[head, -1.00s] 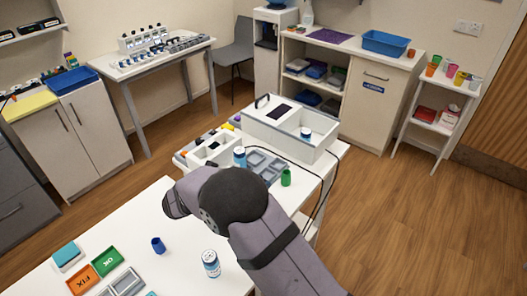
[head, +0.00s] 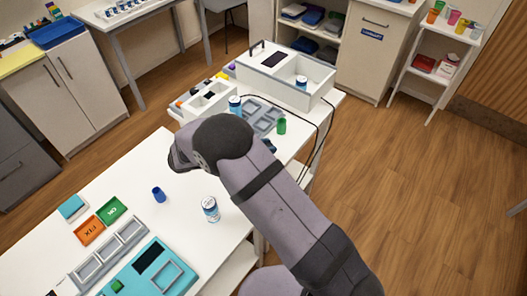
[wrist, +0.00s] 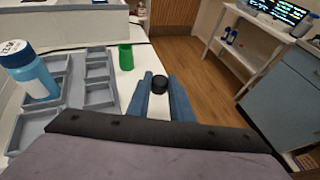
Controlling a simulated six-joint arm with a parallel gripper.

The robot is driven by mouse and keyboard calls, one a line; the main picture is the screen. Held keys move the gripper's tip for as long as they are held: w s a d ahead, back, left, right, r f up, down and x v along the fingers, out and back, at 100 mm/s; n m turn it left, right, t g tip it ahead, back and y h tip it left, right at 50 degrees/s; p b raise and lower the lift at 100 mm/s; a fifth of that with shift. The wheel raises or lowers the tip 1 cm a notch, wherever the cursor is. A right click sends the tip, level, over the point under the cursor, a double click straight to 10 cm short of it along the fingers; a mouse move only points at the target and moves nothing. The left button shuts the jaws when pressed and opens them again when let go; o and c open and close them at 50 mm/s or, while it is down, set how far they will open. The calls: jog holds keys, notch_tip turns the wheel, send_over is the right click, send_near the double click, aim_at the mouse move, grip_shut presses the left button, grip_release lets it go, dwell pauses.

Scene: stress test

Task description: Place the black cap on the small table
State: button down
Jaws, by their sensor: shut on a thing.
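The black cap (wrist: 159,84) is a short dark cylinder between the blue fingertips of my gripper (wrist: 160,97) in the wrist view. My gripper is shut on it and holds it out beyond the table edge side, next to a green cup (wrist: 126,57). In the head view my arm hides most of the gripper, and I cannot make out the cap. Two white tables show there: a near one (head: 140,180) and one beyond it (head: 322,108). I cannot tell which is the small table.
A grey compartment tray (wrist: 62,98) and a blue-labelled bottle (wrist: 32,75) stand left of the gripper. A black cable runs by the far table. Open floor lies right.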

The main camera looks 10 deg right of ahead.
jog(key=shift+f+p, duration=0.55)
jog(key=shift+f, duration=1.6)
jog(key=shift+f, duration=0.2)
jog(key=c, duration=1.6)
grip_release()
jog(key=shift+r, duration=0.1)
